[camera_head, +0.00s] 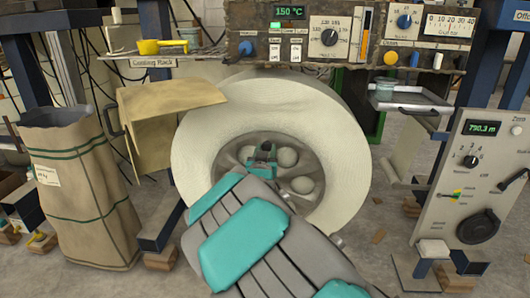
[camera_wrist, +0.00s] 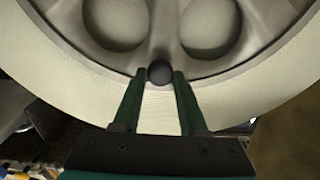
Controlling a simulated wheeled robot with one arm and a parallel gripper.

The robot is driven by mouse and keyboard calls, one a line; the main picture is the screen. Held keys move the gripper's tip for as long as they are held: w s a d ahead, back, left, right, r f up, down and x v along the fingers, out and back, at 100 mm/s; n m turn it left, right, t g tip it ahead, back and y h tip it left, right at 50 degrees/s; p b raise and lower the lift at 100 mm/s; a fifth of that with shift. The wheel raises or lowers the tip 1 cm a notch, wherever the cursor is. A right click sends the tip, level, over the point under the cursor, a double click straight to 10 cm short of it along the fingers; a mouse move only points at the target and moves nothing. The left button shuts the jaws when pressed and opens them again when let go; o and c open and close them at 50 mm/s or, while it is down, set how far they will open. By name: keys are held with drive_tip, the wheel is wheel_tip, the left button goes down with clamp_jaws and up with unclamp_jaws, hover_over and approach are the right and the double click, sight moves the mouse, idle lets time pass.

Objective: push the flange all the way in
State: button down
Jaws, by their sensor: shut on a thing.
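The flange (camera_head: 311,161) is a grey disc with large round holes, seated in the centre of a big cream roll (camera_head: 347,160) that stands on edge. In the wrist view the flange (camera_wrist: 163,28) fills the top, with the roll's pale ring (camera_wrist: 70,75) around it. My gripper (camera_head: 263,153) is in front of the flange near its middle. In the wrist view the fingertips of my gripper (camera_wrist: 160,77) close on a small dark round knob (camera_wrist: 160,73) at the flange's lower edge. The arm hides the flange's lower left part, and its depth in the roll is unclear.
A machine panel (camera_head: 255,48) with dials runs above the roll. A control box (camera_head: 475,175) stands at right. Wooden scraps lie on the floor.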

drive_tip(key=shift+w, duration=0.85)
drive_tip(key=shift+c, duration=2.3)
unclamp_jaws()
drive_tip(key=shift+w, duration=0.1)
drive_tip(key=s, duration=0.7)
drive_tip(key=shift+s, duration=0.4)
drive_tip(key=shift+a, duration=0.1)
